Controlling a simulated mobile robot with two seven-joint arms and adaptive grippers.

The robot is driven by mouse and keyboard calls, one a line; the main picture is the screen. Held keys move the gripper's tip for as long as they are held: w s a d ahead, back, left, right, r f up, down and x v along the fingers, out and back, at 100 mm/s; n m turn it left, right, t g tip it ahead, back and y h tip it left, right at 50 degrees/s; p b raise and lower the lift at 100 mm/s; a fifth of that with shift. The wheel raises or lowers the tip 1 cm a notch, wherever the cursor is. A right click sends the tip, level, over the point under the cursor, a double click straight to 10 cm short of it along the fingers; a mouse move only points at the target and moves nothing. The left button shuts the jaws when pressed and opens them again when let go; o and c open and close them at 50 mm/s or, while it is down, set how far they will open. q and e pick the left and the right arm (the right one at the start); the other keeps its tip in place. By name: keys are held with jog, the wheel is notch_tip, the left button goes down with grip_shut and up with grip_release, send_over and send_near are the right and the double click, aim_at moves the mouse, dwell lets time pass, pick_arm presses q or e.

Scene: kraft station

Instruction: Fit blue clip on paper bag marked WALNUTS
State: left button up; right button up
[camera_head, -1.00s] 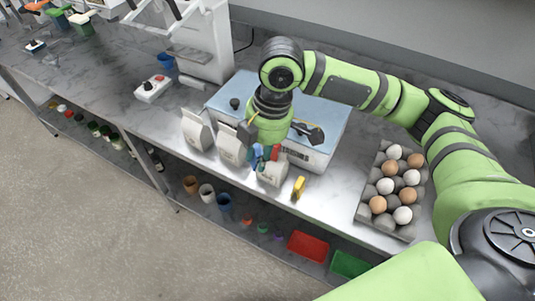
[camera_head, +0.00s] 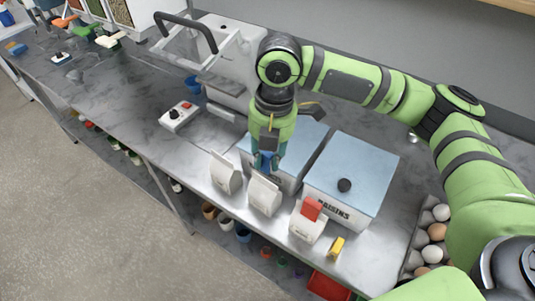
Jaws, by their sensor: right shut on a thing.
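My right gripper (camera_head: 265,152) points down and is shut on the blue clip (camera_head: 264,163), just above and behind the middle bag. Fingertips and clip overlap in view, so fine contact is unclear. Three pale paper bags stand in a row at the counter's front: a left bag (camera_head: 225,174), a middle bag (camera_head: 263,197) and a right bag (camera_head: 307,228). The right bag has a red clip (camera_head: 311,209) on its top. The bag labels are too small to read, so I cannot tell which says WALNUTS. My left gripper is not in view.
A lidded bin marked RAISINS (camera_head: 347,184) stands behind the right bag. Another lidded bin (camera_head: 302,146) is partly behind my gripper. A yellow clip (camera_head: 337,247) lies near the front edge. An egg tray (camera_head: 413,257) is at right, a button box (camera_head: 180,115) at left.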

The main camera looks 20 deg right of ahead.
jog(key=shift+w+f+b, duration=0.2)
jog(key=shift+f+b, duration=0.25)
jog(key=shift+f, duration=0.05)
jog(key=shift+w+f+b, duration=0.15)
jog(key=shift+f+b, duration=0.25)
jog(key=shift+f, duration=0.55)
jog(key=shift+s+f, duration=0.1)
jog(key=shift+f, duration=0.25)
jog(key=shift+f+b, duration=0.3)
jog(key=shift+f, duration=0.55)
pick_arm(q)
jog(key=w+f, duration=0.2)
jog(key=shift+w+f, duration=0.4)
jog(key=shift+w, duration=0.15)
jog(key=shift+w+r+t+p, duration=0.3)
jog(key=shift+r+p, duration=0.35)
